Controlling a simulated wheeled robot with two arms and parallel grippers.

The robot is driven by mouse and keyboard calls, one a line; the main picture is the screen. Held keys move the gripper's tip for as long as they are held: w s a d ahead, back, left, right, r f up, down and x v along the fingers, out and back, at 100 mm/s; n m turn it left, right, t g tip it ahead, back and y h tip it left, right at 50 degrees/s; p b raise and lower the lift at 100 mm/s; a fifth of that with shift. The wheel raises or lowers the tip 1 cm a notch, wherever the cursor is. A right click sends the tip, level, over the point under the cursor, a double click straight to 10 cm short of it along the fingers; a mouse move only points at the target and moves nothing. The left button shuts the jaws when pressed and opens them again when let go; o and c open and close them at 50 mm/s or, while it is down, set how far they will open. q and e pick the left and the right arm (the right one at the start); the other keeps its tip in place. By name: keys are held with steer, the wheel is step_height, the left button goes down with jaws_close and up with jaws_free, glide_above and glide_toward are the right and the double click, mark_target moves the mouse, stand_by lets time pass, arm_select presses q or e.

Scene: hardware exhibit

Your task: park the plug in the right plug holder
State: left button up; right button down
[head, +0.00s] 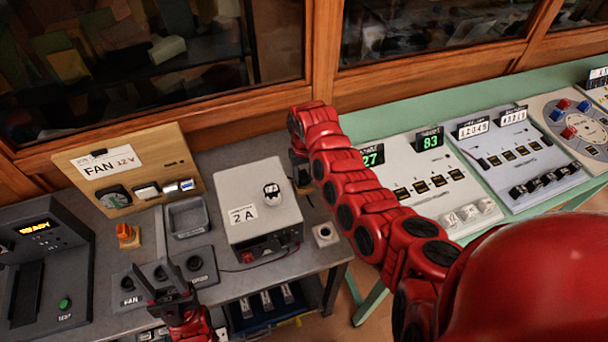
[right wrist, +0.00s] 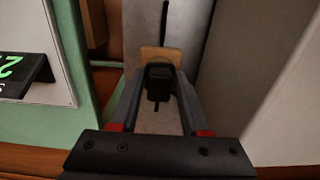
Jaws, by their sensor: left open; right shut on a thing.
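My right gripper (head: 301,178) is behind the right side of the grey 2 A box (head: 258,205), partly hidden by my own arm. In the right wrist view its fingers (right wrist: 158,95) are closed on a black plug (right wrist: 158,82). A tan block (right wrist: 161,56) lies right at the plug; I cannot tell if the plug sits in it. A dark cord (right wrist: 164,20) runs on beyond. A small pale block with a dark hole (head: 325,233), perhaps a plug holder, stands at the bench's right edge. My left gripper (head: 160,280) is open and empty over the FAN switch panel (head: 203,268).
An orange piece on a wooden base (head: 127,235), an open grey tray (head: 188,217) and a FAN board (head: 128,180) are on the left. A green table (head: 385,128) with meter panels stands right. A wooden-framed window closes off the back.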

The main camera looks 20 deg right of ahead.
jaws_free()
stand_by(0.4)
steer(key=shift+r+p, duration=0.8)
steer(key=shift+r, duration=0.5)
steer(key=shift+r+p, duration=0.95)
steer(key=shift+r, duration=1.2)
steer(key=shift+s, duration=0.1)
